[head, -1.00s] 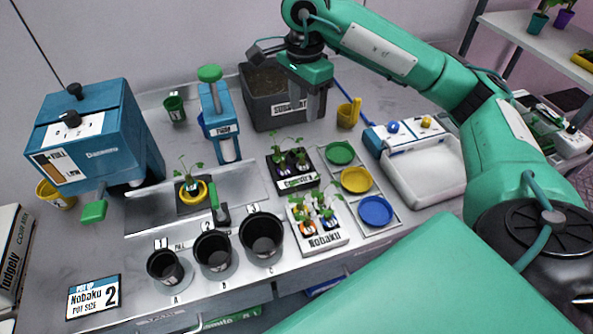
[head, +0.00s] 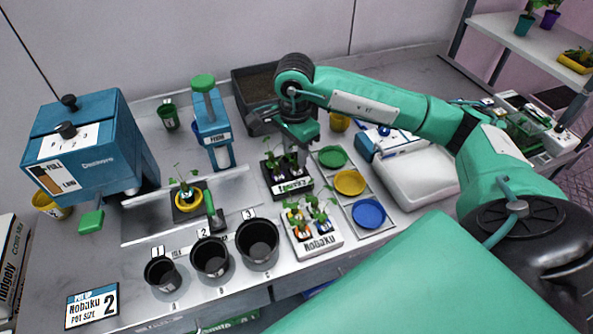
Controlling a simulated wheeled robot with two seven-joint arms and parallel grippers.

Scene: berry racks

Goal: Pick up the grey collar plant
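A dark tray (head: 292,188) with a white label holds small seedlings (head: 290,160) in the middle of the bench. A white tray labelled Nobaku (head: 318,243) stands in front of it, with several seedlings (head: 310,213) whose collars include orange and blue. I cannot make out for certain which collar is grey. My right gripper (head: 298,150) points down over the dark tray, close to its seedlings and partly covering them. Whether its fingers are apart or closed on a stem is too small to tell. My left gripper is out of view.
Three black pots (head: 211,258) stand along the front edge. Green, yellow and blue dishes (head: 350,183) lie right of the trays. A dark substrate bin (head: 250,82) is behind my gripper. A blue press (head: 212,128) and a larger blue machine (head: 88,150) stand left.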

